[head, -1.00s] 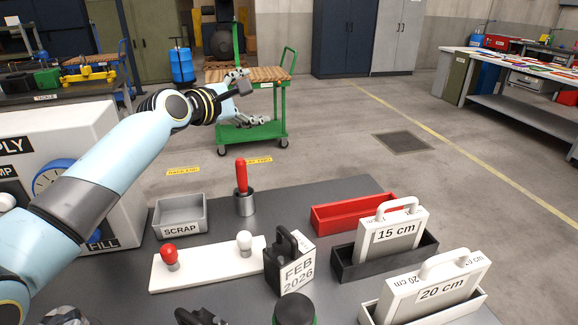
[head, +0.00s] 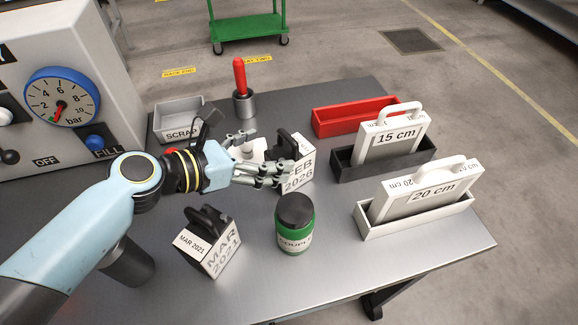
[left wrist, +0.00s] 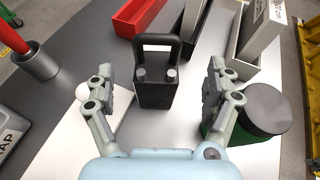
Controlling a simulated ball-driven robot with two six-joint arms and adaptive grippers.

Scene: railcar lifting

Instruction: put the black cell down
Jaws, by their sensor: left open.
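A black cell (head: 290,142) with a top handle and a white "FEB 2026" label stands upright on the grey table. In the left wrist view, the black cell (left wrist: 155,92) is between my spread fingers and slightly beyond them, with a gap on both sides. My left gripper (head: 267,157) is open and empty; it also shows in the left wrist view (left wrist: 160,80). A second black-handled cell, labelled "MAR 2021" (head: 212,250), stands nearer the front, below my forearm. My right gripper is not in view.
A green coupler jar (head: 295,228) with a dark lid stands close to the gripper's right. Red (head: 335,122), black (head: 350,168) and white (head: 385,228) trays lie to the right. A grey scrap bin (head: 165,122) and a red-handled tool in a cup (head: 243,104) stand behind.

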